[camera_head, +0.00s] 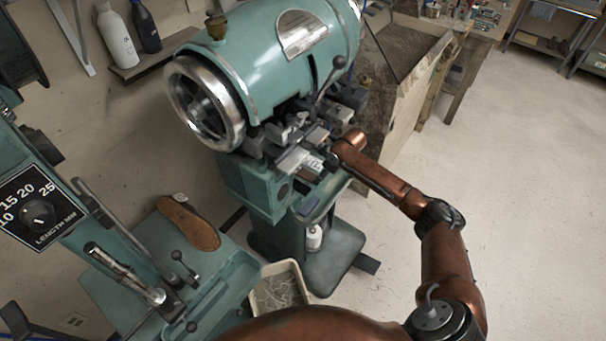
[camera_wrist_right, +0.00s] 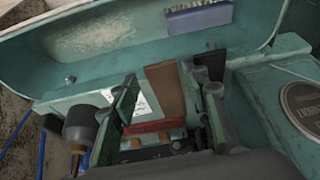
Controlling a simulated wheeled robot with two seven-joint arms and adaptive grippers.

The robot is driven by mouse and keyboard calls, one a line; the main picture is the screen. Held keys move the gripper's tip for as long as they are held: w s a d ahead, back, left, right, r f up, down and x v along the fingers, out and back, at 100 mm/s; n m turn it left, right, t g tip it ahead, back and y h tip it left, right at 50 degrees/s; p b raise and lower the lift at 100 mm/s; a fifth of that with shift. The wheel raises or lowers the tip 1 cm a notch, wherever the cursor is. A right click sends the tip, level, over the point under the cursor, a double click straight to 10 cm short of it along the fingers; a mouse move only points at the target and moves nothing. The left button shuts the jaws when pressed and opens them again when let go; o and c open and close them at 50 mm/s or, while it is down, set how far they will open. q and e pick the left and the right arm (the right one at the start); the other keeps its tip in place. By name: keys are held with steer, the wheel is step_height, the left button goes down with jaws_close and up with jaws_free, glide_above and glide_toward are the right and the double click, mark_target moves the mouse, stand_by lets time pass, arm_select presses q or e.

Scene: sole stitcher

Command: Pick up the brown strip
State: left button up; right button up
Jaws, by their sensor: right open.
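In the right wrist view, a brown strip (camera_wrist_right: 167,92) stands up between the two fingers of my right gripper (camera_wrist_right: 163,80). The gripper is open, with a finger on each side of the strip and visible gaps to it. A red-brown piece (camera_wrist_right: 152,126) lies crosswise near the strip's lower end; I cannot tell whether they are joined. In the head view my right arm reaches to the front of the green machine (camera_head: 265,60); its fingers and the strip cannot be made out clearly there. My left gripper is not in view.
A brown shoe sole (camera_head: 188,224) lies on the green machine at left. A cream bin (camera_head: 280,288) stands below on the floor. White and dark bottles sit on a wall shelf (camera_head: 150,65). Metal machine parts (camera_head: 290,140) crowd the work area. The floor at right is open.

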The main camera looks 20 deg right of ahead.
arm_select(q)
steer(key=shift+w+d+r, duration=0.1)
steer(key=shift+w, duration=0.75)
arm_select(e)
steer(key=shift+x, duration=1.2)
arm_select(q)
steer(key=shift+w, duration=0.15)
arm_select(e)
steer(key=shift+s+f, duration=0.1)
steer(key=shift+c, duration=0.3)
steer(key=c, duration=0.3)
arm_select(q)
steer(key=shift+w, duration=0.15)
arm_select(e)
steer(key=c, duration=0.6)
steer(key=shift+o, duration=0.2)
